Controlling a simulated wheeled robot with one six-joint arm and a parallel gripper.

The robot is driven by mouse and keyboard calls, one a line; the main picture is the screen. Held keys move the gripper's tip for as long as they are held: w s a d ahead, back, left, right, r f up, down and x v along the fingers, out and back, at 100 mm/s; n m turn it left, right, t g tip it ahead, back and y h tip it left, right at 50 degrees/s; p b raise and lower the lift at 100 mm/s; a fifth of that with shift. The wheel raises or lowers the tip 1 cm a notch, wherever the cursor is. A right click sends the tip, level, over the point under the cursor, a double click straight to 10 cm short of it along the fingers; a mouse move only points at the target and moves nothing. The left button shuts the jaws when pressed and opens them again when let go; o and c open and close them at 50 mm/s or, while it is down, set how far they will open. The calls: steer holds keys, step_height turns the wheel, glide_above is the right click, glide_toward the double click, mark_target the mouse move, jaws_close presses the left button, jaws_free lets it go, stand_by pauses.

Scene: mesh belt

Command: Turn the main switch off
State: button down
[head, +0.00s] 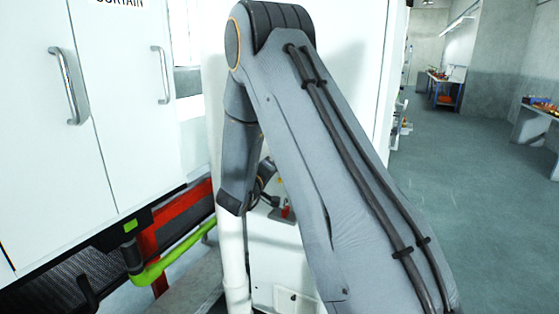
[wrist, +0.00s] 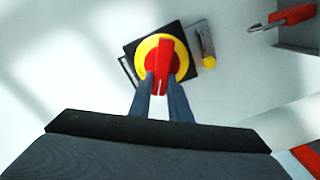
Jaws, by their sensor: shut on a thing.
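The main switch is a red rotary handle (wrist: 164,52) on a yellow round plate (wrist: 147,47) with a dark square backing, mounted on a white panel. In the wrist view the handle stands close to upright in the picture. My gripper (wrist: 162,80) has one finger on each side of the handle's lower part and is shut on it. In the head view my arm covers the switch, and I cannot make out the fingers there.
A red padlock (wrist: 291,15) hangs on a grey bracket right of the switch. A small tag with a yellow end (wrist: 208,52) sits beside the switch plate. In the head view, a white cabinet (head: 120,100) and a green rail (head: 175,255) stand left; open floor (head: 470,220) lies right.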

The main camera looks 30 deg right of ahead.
steer(key=n+p, duration=0.1)
steer(key=n, duration=0.2)
steer(key=f+n+p, duration=0.1)
steer(key=n, duration=0.2)
steer(key=shift+w, duration=0.1)
steer(key=shift+n, duration=0.3)
stand_by(0.3)
steer(key=c, duration=1.6)
jaws_free()
steer(key=shift+c, duration=0.2)
steer(key=shift+a, duration=0.1)
steer(key=shift+a+f, duration=0.1)
steer(key=b+v, duration=0.2)
steer(key=v, duration=0.5)
steer(key=shift+s+a, duration=0.2)
steer(key=shift+s, duration=0.1)
steer(key=shift+w, duration=0.1)
